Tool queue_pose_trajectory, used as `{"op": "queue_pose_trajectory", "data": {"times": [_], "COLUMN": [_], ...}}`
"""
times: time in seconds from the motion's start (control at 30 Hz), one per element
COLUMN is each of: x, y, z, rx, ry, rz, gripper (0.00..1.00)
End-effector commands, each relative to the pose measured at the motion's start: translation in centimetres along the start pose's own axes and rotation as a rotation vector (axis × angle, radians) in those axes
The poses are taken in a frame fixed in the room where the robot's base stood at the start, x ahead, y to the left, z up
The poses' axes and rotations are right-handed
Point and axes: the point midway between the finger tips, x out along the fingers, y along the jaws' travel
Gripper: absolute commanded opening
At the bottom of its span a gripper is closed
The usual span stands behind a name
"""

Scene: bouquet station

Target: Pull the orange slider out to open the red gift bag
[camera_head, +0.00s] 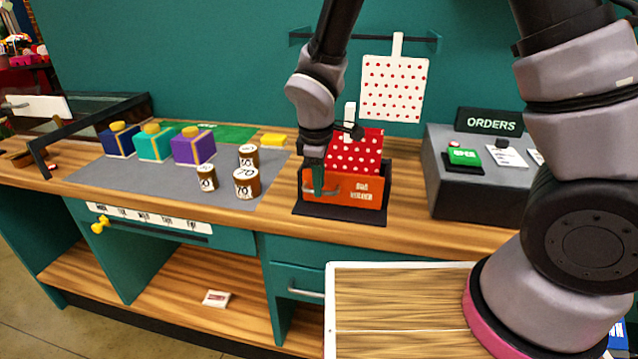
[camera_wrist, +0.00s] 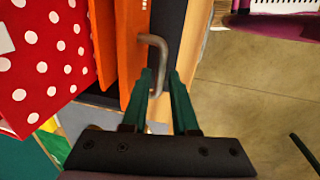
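The red gift bag with white dots (camera_head: 355,152) stands in an orange holder on a dark base on the counter. The orange slider (camera_head: 355,190) is at its front, with white lettering. In the wrist view the slider (camera_wrist: 132,45) is an upright orange panel beside the dotted bag (camera_wrist: 45,60). A bent metal handle (camera_wrist: 162,55) projects from it. My gripper (camera_wrist: 160,75) is at this handle, with its green fingers apart and the handle's end between their tips. Contact is unclear. In the head view my gripper (camera_head: 318,180) covers the holder's left front.
Several gift boxes (camera_head: 155,143) and labelled jars (camera_head: 246,183) stand on a grey mat (camera_head: 120,177) to the left. A grey block with an ORDERS sign (camera_head: 490,122) stands to the right. A dotted bag (camera_head: 393,88) hangs behind. Open floor (camera_wrist: 255,100) shows beyond the counter edge.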

Motion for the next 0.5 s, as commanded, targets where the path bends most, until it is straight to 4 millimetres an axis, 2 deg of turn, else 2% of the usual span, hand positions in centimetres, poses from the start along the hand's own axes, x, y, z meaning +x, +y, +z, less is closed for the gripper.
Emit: {"op": "queue_pose_trajectory", "data": {"times": [0.33,0.4,0.5], "x": [0.44,0.43,0.43], "y": [0.0,0.0,0.0], "z": [0.02,0.02,0.02], "rx": [0.001,0.001,0.001], "ry": [0.0,0.0,0.0], "rz": [0.0,0.0,0.0], "gripper": [0.27,0.01,0.0]}}
